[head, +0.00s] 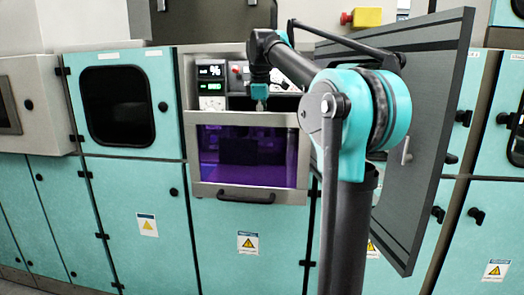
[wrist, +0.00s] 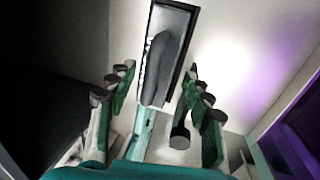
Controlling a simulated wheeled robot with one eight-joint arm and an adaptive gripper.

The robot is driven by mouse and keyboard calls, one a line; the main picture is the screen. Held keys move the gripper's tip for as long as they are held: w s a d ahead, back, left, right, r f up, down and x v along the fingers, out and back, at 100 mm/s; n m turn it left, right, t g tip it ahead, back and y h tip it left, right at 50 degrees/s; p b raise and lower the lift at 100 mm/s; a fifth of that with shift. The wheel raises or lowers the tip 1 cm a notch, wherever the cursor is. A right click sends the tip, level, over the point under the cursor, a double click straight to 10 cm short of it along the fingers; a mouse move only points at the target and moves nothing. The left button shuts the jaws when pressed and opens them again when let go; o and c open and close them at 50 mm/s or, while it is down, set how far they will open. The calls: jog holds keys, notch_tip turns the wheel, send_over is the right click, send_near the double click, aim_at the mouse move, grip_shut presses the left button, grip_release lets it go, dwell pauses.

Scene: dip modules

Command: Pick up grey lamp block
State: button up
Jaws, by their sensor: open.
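In the wrist view a grey block with a dark frame (wrist: 178,22) and a long rounded grip stands ahead of my gripper (wrist: 160,72); it looks like the grey lamp block, though no lamp is clear. My gripper is open, with one finger on each side of the block's lower part. I cannot tell whether either finger touches it. In the head view my gripper (head: 259,100) is small, at the opening above the purple window, and the block is not clearly visible behind it.
A lit display module (head: 211,72) sits left in the opening. The purple window (head: 240,157) with its grey frame and handle is below. A large dark door panel (head: 432,110) stands open at right. A dark round-ended knob (wrist: 180,136) shows near the right finger.

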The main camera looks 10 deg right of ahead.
jog(key=shift+w+d+f, duration=0.1)
jog(key=shift+w+f, duration=0.05)
jog(key=shift+f, duration=0.7)
jog(key=shift+w+a+f, duration=0.1)
jog(key=shift+w+f, duration=0.1)
jog(key=shift+f, duration=0.7)
jog(key=shift+w+d+f, duration=0.1)
jog(key=shift+w+f, duration=0.05)
jog(key=shift+f, duration=0.7)
jog(key=shift+c, duration=0.6)
grip_shut()
